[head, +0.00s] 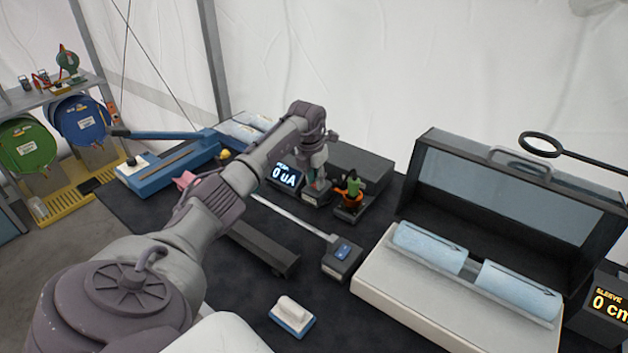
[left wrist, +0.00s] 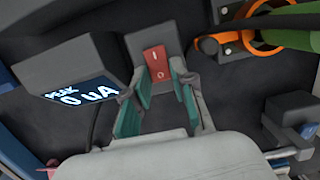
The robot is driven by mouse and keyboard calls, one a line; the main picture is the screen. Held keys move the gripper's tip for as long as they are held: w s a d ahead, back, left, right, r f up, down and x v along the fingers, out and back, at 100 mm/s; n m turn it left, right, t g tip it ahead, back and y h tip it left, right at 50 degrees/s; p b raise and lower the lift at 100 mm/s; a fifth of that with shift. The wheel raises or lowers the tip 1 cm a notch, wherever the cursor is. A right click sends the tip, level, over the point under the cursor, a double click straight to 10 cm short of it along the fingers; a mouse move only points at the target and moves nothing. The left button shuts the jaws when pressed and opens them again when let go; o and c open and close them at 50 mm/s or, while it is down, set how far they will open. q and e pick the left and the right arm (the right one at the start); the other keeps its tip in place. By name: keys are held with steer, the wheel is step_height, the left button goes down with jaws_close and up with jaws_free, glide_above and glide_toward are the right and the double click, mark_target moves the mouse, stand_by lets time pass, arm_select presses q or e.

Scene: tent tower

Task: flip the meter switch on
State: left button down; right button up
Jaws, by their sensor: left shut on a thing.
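The meter's display box (head: 286,176) reads "0 uA" in the head view. It also shows in the left wrist view (left wrist: 82,97), reading "PEAK 0 uA". Right of it, the red meter switch (left wrist: 156,62) sits on a small dark block and carries white I and O marks. My left gripper (head: 317,183) points down beside the display. In the left wrist view its teal-padded fingers (left wrist: 155,88) stand on either side of the switch, shut on it. Which way the rocker is tipped I cannot tell. My right gripper is not in view.
An orange clamp with a green part (head: 352,190) stands close right of the gripper. A small box with a blue button (head: 342,254) and a white-handled block (head: 293,313) lie nearer on the dark mat.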

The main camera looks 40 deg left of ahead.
arm_select(q)
steer(key=shift+w+d+f+g+b, duration=0.1)
steer(key=shift+w+g+b, duration=0.1)
steer(key=shift+g+b, duration=0.3)
steer(key=shift+g, duration=0.4)
steer(key=shift+r, duration=0.2)
steer(key=c, duration=1)
jaws_free()
steer(key=shift+o, duration=0.2)
steer(key=shift+r, duration=0.25)
step_height(320, 180, up, 12)
steer(key=shift+f, duration=0.25)
steer(key=shift+w, duration=0.1)
